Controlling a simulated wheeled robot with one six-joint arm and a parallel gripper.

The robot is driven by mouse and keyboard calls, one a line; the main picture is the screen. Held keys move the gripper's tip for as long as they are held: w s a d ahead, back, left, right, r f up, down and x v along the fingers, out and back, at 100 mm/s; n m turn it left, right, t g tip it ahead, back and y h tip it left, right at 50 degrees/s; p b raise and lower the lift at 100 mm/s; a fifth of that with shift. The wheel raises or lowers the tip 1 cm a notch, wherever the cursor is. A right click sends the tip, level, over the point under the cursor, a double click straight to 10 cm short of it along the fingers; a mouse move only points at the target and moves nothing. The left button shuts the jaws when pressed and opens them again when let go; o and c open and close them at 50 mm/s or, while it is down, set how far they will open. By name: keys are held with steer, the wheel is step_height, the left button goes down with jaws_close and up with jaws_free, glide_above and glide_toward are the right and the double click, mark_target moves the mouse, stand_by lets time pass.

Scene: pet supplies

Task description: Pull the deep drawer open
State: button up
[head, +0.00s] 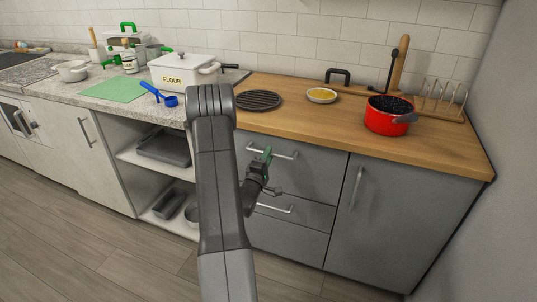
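The grey drawer unit stands under the wooden counter, with several fronts stacked, all flush and closed. The top drawer front (316,172) looks the tallest, with a silver bar handle (285,156) near its upper edge. A lower, shallower drawer front (312,212) has its own bar handle (276,209). My gripper (267,160) is in front of the top drawer, its green part overlapping the handle in the picture. I cannot tell whether it touches the handle or how far apart its fingers are. My arm hides the left side of the drawers.
A grey cupboard door (390,215) with an upright handle is right of the drawers. Open shelves with a grey tray (165,149) are on the left. A red pot (387,116), a yellow-filled dish (321,95) and a black trivet (259,100) stand on the counter. The floor (140,262) in front is clear.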

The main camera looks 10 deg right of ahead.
steer(key=shift+w+d+r, duration=0.15)
steer(key=shift+w+d, duration=0.25)
steer(key=shift+w, duration=0.2)
steer(key=shift+s, duration=0.1)
jaws_close()
